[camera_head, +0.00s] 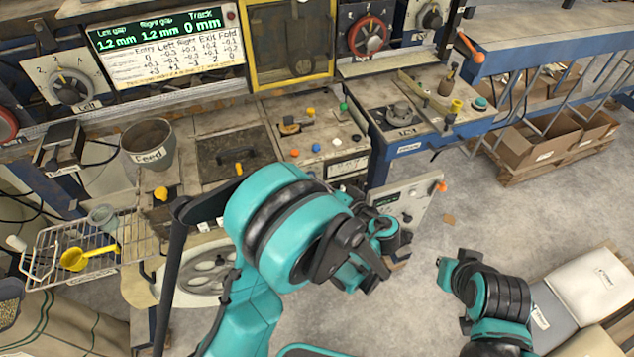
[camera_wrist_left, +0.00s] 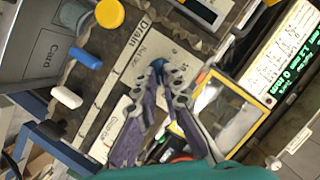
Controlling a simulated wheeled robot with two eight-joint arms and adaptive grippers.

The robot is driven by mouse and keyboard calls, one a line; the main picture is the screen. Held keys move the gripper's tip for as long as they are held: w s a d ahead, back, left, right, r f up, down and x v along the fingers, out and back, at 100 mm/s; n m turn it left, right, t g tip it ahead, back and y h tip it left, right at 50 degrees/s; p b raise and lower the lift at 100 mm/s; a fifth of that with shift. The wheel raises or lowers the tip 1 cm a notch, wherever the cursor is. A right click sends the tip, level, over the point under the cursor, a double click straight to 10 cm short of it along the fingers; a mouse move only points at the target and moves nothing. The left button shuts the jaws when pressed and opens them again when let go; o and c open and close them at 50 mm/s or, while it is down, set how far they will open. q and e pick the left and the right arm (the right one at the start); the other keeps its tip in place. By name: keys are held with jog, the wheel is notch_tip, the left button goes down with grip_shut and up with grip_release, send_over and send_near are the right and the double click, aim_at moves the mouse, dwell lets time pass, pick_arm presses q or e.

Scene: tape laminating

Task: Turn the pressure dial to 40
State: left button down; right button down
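No dial in view can be read as the pressure dial. In the head view, a black dial marked 2, 3, 4 (camera_head: 70,87) is at the far left, a red-ringed dial (camera_head: 367,36) is at the top, and a dark knob (camera_head: 431,17) is to its right. A white front panel with small knobs (camera_head: 405,205) stands beyond my left gripper (camera_head: 365,258), partly hidden by it. My right gripper (camera_head: 448,272) is at the lower right, too small to judge.
The machine bench has a green-lit display (camera_head: 160,30), a yellow-framed window (camera_head: 290,40), a cup labelled Feed (camera_head: 149,145) and several coloured buttons (camera_head: 315,148). A wire rack (camera_head: 90,255) is at left. Cardboard boxes (camera_head: 535,135) lie right. Floor between bench and right gripper is mostly clear.

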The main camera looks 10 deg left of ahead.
pick_arm(q)
jog(key=shift+w+f+m+y+b, duration=0.15)
jog(key=shift+m+y+b, duration=0.45)
jog(key=shift+m+b, duration=0.75)
jog(key=shift+s+f+m+y+b, duration=0.1)
jog(key=shift+m+y+b, duration=0.5)
jog(key=shift+m+b, duration=0.7)
jog(key=shift+w+f+m+y+b, duration=0.15)
jog(key=shift+m+y+b, duration=0.65)
jog(key=shift+b, duration=0.9)
jog(key=shift+m, duration=0.25)
jog(key=c, duration=1.6)
grip_release()
jog(key=shift+c, duration=0.2)
